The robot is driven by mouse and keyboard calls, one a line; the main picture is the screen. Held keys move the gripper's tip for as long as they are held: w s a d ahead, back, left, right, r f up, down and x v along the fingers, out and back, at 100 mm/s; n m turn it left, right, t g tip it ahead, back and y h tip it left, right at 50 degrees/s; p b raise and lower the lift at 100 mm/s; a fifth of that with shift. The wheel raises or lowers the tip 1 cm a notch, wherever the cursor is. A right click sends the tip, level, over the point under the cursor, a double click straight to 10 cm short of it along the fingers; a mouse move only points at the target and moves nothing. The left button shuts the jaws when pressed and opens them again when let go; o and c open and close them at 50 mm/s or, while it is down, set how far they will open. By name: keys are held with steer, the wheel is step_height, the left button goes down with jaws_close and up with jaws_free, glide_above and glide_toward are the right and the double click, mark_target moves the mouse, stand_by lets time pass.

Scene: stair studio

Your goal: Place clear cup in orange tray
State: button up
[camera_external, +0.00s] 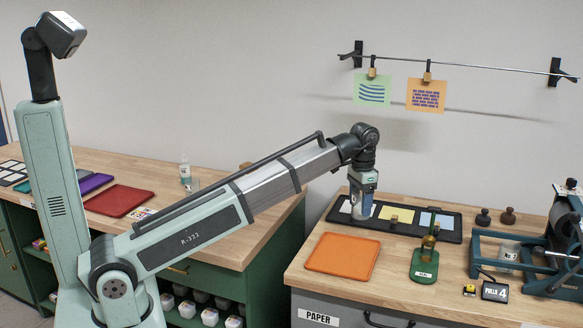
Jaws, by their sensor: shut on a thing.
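The orange tray (343,255) lies flat and empty on the right-hand wooden bench, near its front left corner. My gripper (361,207) points down behind the tray, over the left part of a black tray. It is shut on a small pale see-through thing, which looks like the clear cup (361,211). The fingers hide much of the cup, and I cannot tell whether it touches the black tray.
The black tray (451,236) holds white, yellow and blue cards behind the orange tray. A green stand (424,265) is just right of the orange tray. A blue press (566,250) stands further right. A gap separates the two benches.

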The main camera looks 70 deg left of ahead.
steer(key=s+d+m, duration=0.2)
steer(key=s+m, duration=0.3)
steer(key=s, duration=0.1)
steer(key=shift+m, duration=0.3)
steer(key=shift+f, duration=5.4)
steer(key=shift+f, duration=0.1)
steer(key=o, duration=1)
step_height(320, 180, up, 12)
steer(key=shift+a+r, duration=0.1)
